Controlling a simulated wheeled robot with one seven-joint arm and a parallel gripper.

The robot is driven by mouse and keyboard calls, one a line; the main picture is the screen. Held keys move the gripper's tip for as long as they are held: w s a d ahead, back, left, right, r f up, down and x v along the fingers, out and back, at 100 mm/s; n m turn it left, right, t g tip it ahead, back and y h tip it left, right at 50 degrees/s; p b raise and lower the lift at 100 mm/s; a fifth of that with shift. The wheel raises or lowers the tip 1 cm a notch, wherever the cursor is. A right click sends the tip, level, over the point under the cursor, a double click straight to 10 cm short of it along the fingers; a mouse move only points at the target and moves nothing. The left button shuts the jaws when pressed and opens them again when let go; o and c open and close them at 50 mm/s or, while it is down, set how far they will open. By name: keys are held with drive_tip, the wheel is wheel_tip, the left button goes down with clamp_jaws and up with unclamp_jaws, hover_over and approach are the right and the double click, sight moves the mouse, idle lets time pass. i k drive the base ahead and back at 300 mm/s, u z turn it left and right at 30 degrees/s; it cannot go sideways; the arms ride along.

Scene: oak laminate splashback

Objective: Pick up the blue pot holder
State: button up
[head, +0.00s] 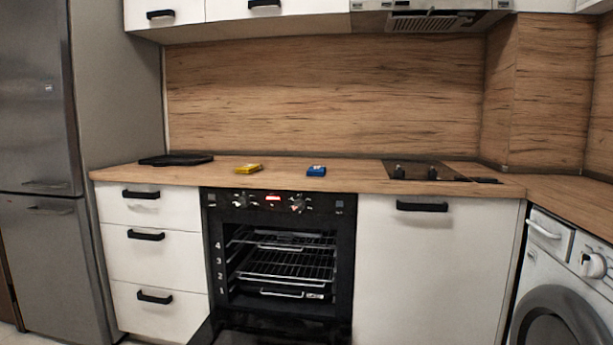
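The blue pot holder (316,171) is a small flat blue piece with a light mark on its top. It lies on the wooden countertop (357,176) above the oven, near the middle of the head view. A similar yellow piece (248,169) lies to its left, apart from it. My gripper is not in view, and nothing touches the blue pot holder.
The oven (280,260) below stands open, its door (262,333) lowered into the floor space in front. A black tray-like item (176,159) lies left on the counter. A hob (424,171) is at right. A fridge (40,180) and a washing machine (560,285) flank the units.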

sight(314, 170)
drive_tip(key=z, duration=0.55)
drive_tip(key=i, duration=1.3)
drive_tip(key=u, duration=0.8)
